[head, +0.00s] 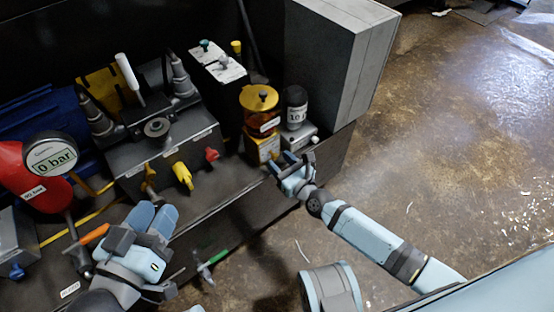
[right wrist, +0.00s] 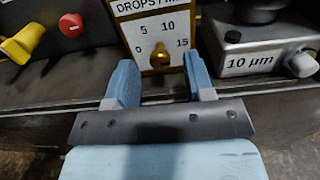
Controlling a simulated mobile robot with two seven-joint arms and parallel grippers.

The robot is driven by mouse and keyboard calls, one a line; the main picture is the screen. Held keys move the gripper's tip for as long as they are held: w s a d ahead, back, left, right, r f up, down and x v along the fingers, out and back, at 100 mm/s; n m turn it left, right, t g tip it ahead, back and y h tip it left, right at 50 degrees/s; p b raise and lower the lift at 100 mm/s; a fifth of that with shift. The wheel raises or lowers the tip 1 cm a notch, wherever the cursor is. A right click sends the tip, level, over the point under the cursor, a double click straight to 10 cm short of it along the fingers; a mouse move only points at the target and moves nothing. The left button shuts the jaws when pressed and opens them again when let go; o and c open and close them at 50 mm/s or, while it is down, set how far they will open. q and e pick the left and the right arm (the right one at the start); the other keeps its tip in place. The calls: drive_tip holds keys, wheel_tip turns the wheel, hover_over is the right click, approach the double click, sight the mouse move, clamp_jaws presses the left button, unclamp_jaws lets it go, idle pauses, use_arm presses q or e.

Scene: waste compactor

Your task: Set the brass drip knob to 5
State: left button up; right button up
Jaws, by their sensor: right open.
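The brass drip knob (right wrist: 160,56) sits low on a cream dial plate (right wrist: 150,27) marked 0, 5, 10 and 15, under the words "DROPS / MIN". Its exact pointing is hard to read. In the head view the plate (head: 262,148) is under an amber oiler (head: 260,110) with a brass lid. My right gripper (right wrist: 160,82) is open, its blue fingers to the left and right of the knob, with no clear contact. In the head view my right gripper (head: 290,164) is in front of the oiler. My left gripper (head: 153,218) is at lower left, with nothing visible in it.
A grey box labelled 10 µm (right wrist: 250,62) stands right of the plate, close to my right finger. A red knob (right wrist: 71,25) and a yellow handle (right wrist: 22,44) are at left. A tall grey cabinet (head: 335,60) stands behind. The floor at right is clear.

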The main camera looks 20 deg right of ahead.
drive_tip(key=shift+x, duration=0.95)
drive_tip(key=shift+c, duration=0.2)
clamp_jaws()
